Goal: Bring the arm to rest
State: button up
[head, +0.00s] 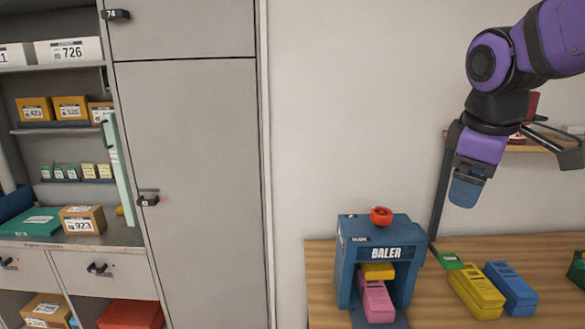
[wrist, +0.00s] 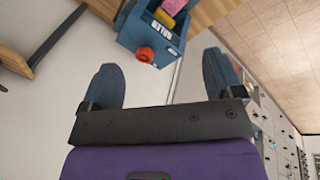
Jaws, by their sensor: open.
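My purple and black arm comes in from the upper right in the head view, bent and held in the air in front of the white wall. My gripper (head: 467,190) hangs above the wooden table, with its blue fingertips clear of everything. In the wrist view my gripper (wrist: 163,90) shows two blue fingers spread wide apart, with nothing between them but wall behind. It is open and empty.
A blue baler (head: 347,255) with a red knob stands on the wooden table (head: 430,312), holding pink and yellow blocks. Yellow (head: 477,293) and blue (head: 511,288) blocks lie to its right. A wall shelf (head: 540,147) is behind my arm. Grey cabinets (head: 190,170) stand left.

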jog(key=s+d+f+m+t+y, duration=0.1)
jog(key=s+d+f+m+t, duration=0.1)
jog(key=s+m, duration=0.7)
jog(key=shift+s+d+f+m, duration=0.2)
jog(key=shift+s+d+m, duration=0.15)
jog(key=shift+s, duration=1.5)
